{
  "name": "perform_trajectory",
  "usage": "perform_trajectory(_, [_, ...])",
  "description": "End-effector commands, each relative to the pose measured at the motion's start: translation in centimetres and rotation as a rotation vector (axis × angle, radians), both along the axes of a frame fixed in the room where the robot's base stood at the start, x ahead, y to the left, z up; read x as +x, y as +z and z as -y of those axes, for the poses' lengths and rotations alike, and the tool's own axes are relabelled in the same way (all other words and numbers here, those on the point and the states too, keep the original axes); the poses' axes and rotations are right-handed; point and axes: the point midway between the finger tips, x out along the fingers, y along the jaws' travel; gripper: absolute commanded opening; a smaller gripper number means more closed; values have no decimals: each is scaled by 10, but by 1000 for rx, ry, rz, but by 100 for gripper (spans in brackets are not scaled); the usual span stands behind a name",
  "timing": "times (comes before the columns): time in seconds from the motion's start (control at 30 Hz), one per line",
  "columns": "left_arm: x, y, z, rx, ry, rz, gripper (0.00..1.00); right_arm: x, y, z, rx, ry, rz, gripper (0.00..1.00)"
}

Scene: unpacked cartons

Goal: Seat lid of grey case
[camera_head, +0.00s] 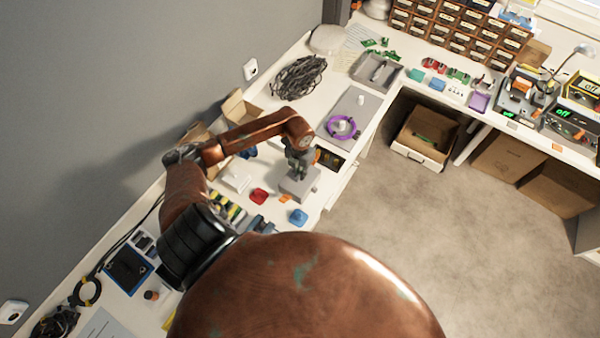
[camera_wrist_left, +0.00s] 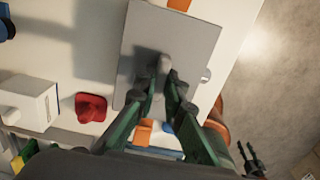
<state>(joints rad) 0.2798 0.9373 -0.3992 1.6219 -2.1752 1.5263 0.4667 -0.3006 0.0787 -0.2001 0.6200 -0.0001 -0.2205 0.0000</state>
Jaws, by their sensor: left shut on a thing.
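My left gripper (camera_head: 297,172) reaches down over the white bench and is shut on the small knob of the grey lid (camera_head: 293,187). In the left wrist view the lid (camera_wrist_left: 150,30) is a flat grey plate, and the fingertips (camera_wrist_left: 163,88) close on its pale knob (camera_wrist_left: 165,63). A small light tab (camera_wrist_left: 206,75) sticks out at its right edge. Whatever is under the lid is hidden, so I cannot tell whether it rests on the grey case. A dark pronged shape (camera_wrist_left: 250,160) at the lower right looks like my right gripper; its jaws are unclear.
A red piece (camera_head: 259,196), a blue piece (camera_head: 298,217) and a white box (camera_head: 236,178) stand close around the lid. Behind it lies a grey panel (camera_head: 350,108) with a purple ring (camera_head: 342,127). The bench edge and open floor are to the right.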

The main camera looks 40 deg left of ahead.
Motion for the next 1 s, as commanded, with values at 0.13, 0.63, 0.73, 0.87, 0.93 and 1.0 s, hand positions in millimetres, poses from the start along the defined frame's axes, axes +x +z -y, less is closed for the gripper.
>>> perform_trajectory(0.13, [0,-5,0,0,0,0,0,-1,-4,0,0,0,-1,40])
perform_trajectory(0.63, [0,-4,0,0,0,0,30,0,-3,2,-2,1,-1,40])
perform_trajectory(0.73, [0,-3,0,0,0,1,30,0,-2,5,-4,2,0,40])
perform_trajectory(0.87, [1,8,-1,1,0,4,30,0,-2,3,-3,2,0,40])
perform_trajectory(0.93, [2,19,0,0,-1,4,30,0,-2,3,-3,1,0,40])
perform_trajectory(1.0, [1,32,-1,2,-2,4,30,0,-2,2,-2,1,0,40])
